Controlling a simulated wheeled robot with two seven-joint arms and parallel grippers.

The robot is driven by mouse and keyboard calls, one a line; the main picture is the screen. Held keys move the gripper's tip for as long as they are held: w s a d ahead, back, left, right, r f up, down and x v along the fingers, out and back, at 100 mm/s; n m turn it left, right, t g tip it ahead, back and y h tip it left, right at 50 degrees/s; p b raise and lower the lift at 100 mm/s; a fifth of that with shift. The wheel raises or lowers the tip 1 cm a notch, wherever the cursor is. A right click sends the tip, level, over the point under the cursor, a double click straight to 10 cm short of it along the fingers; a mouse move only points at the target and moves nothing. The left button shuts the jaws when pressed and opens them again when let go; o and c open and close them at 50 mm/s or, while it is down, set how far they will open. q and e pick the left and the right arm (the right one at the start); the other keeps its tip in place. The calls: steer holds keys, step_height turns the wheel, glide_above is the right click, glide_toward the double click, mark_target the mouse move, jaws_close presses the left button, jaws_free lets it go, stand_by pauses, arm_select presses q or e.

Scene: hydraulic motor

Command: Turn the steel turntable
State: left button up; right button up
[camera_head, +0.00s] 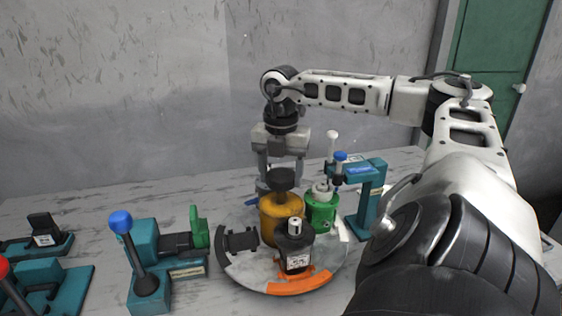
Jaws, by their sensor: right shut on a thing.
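The round steel turntable (240,262) lies on the table near the centre, with an orange segment on its front rim. On it stand a yellow cylinder (272,225) with a black top (281,180), a green part (322,210), a black part with a label (296,252) and a dark bracket-like part (239,240) at the left rim. My right gripper (281,176) points down over the turntable, one finger on each side of the black top. It is shut on this black top, though its exact contact is partly hidden. My left gripper is not in view.
A teal press (370,205) stands close to the turntable's right. A teal fixture (145,245) with a blue-knobbed lever stands to its left. Teal fixtures with a red knob (4,266) lie farther left. A grey wall is behind.

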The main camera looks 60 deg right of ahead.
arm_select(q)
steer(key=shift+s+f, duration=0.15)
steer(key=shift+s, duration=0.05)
arm_select(e)
steer(key=shift+d+r, duration=0.1)
steer(key=o, duration=1.4)
